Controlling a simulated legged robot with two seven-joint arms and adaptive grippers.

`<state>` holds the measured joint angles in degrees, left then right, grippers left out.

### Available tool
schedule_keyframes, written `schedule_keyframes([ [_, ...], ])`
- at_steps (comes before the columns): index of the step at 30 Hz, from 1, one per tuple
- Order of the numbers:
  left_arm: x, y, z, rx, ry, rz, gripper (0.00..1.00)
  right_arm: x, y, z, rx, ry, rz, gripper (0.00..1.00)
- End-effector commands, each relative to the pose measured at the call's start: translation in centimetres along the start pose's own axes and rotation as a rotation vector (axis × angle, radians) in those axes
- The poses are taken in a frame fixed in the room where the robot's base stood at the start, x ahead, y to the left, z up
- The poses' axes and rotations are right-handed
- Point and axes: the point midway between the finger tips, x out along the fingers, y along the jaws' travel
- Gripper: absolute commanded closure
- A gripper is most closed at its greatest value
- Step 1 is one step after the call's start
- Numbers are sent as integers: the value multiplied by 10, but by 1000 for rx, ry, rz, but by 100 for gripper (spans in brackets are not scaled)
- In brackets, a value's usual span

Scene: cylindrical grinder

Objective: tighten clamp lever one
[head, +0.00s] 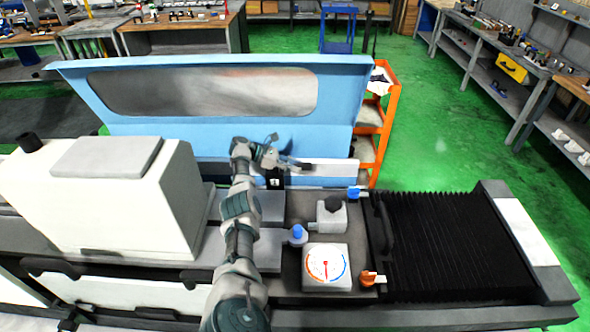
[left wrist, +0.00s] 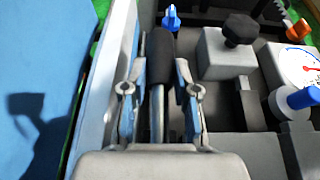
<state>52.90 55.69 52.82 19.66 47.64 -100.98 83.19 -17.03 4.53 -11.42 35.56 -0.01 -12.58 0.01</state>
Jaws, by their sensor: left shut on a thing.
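A lever with a black grip (left wrist: 160,55) and a bare metal rod (left wrist: 157,115) lies between the fingers of my left gripper (left wrist: 160,75) in the left wrist view. The fingers are shut on the lever, one on each side. No marking shows whether it is clamp lever one. In the head view my left gripper (head: 276,157) is at the back of the machine, near the blue guard, and it partly hides the lever. My right gripper is not in view.
A blue guard (head: 130,118) with a window stands behind the gripper. Blue knobs (head: 353,193) (head: 297,233), a black-knobbed block (head: 332,216), a dial (head: 326,268) and an orange knob (head: 370,278) stand to the right. A white housing (head: 110,205) is at left.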

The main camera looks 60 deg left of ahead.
Motion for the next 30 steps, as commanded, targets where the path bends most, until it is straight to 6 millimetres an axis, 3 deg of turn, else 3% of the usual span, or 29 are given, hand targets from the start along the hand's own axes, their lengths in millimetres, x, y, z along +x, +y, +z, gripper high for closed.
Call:
schedule_keyframes([
  [16,2,-3,-2,2,2,-24,100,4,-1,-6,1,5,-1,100],
  [17,2,-3,-2,2,2,-24,64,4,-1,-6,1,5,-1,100],
  [19,2,-3,-1,2,1,-24,46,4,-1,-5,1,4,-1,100],
  [30,0,-2,4,6,-2,-20,46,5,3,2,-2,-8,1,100],
])
